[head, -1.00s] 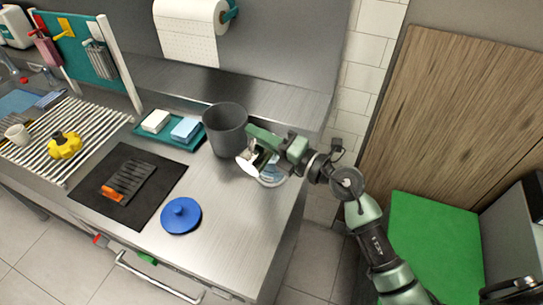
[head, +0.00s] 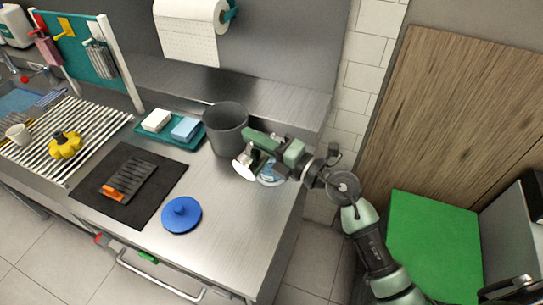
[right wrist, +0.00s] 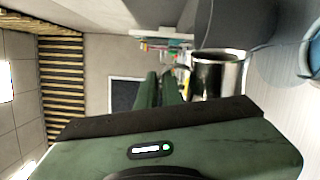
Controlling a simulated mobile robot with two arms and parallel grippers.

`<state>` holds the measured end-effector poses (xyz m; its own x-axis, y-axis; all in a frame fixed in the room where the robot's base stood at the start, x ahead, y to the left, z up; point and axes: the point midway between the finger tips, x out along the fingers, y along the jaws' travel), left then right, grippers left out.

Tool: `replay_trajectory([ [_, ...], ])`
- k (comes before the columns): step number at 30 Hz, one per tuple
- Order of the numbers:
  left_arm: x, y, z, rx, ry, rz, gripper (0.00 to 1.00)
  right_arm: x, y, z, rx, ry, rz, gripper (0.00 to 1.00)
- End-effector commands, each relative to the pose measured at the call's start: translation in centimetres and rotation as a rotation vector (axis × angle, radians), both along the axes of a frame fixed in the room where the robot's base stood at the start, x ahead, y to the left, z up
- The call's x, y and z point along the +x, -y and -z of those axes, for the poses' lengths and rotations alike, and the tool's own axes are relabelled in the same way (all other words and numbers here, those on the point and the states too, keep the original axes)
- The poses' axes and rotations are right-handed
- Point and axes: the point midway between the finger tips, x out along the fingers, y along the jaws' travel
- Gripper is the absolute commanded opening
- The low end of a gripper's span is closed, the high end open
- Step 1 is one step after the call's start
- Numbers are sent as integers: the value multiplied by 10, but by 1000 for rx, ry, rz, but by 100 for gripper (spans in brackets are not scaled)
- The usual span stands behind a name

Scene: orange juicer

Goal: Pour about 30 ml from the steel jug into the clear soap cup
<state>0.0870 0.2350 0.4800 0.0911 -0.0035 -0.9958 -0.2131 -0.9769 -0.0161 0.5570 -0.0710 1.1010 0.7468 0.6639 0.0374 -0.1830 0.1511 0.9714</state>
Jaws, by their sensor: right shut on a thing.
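My right gripper (head: 253,152) is shut on the steel jug (head: 244,166), near the right end of the steel counter. The jug looks tilted in the head view, with its bright opening towards the left. In the right wrist view the shiny jug (right wrist: 218,75) shows just beyond my fingers (right wrist: 162,90). A clear, bluish round vessel, probably the soap cup (head: 271,180), stands on the counter just right of the jug, partly hidden by my gripper. A blue rim at the right edge of the wrist view may be the same vessel. No liquid stream is visible. My left gripper is not in view.
A dark grey bin (head: 226,130) stands close behind and left of the jug. A blue lid (head: 181,215) lies front left. A teal tray (head: 165,139) holds a sponge and a white block. A black mat (head: 90,199) lies further left. The counter's front right is clear.

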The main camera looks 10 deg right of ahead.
Motion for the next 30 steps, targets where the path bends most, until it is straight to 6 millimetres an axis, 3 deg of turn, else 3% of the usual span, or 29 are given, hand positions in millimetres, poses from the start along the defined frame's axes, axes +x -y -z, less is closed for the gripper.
replay_trajectory([
  [30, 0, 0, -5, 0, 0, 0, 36, 2, 3, 2, 37, -32, 1, 0],
])
